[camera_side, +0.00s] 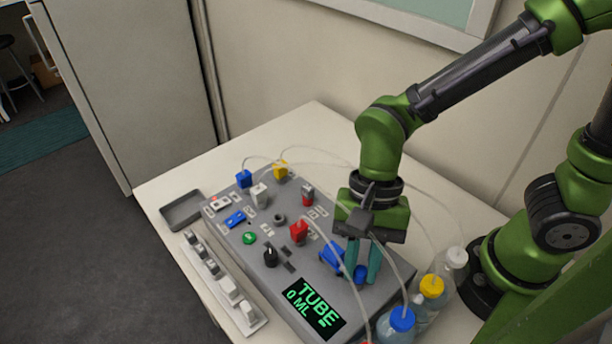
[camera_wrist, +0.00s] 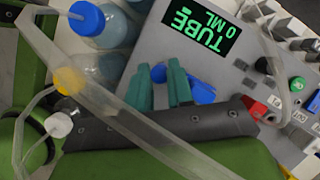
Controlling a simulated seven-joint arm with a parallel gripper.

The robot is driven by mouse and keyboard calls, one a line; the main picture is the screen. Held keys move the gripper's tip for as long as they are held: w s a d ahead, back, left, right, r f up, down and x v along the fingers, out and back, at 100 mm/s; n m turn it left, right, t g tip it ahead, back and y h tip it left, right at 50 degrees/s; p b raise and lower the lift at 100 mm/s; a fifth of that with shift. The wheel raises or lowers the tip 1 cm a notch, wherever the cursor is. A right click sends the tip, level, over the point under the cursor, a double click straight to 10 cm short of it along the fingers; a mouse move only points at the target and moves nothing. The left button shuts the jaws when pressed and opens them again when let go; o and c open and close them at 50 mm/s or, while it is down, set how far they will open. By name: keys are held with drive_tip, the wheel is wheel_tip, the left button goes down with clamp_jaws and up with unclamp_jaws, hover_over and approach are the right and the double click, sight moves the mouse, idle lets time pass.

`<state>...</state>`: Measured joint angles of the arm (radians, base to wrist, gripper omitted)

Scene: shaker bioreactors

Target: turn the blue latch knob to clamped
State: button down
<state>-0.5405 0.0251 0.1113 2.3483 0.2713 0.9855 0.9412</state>
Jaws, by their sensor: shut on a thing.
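The blue latch knob (camera_side: 333,258) is on the right part of the grey panel, just above the display. In the side view a blue part also shows between my fingers (camera_side: 360,273). My gripper (camera_side: 361,277) points down at the panel with its teal fingers shut on the knob. In the wrist view the fingertips (camera_wrist: 159,68) stand either side of a blue piece, and more of the blue knob (camera_wrist: 203,93) shows right of the right finger. The fingers hide part of the knob, so I cannot read its setting.
The display (camera_side: 313,307) reads "TUBE 0 ML". A red clamp (camera_side: 298,232) and black knob (camera_side: 271,256) are left of my gripper. Capped bottles (camera_side: 396,325) stand close on the right. Clear tubes cross near my gripper. A grey tray (camera_side: 181,211) lies far left.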

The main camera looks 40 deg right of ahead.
drive_tip(key=shift+m+t, duration=0.3)
drive_tip(key=shift+m, duration=0.6)
drive_tip(key=c, duration=1)
unclamp_jaws()
drive_tip(key=shift+r, duration=0.1)
drive_tip(key=v, duration=1.6)
drive_tip(key=shift+d+r, duration=0.25)
drive_tip(key=shift+d, duration=0.25)
drive_tip(key=shift+s, duration=0.1)
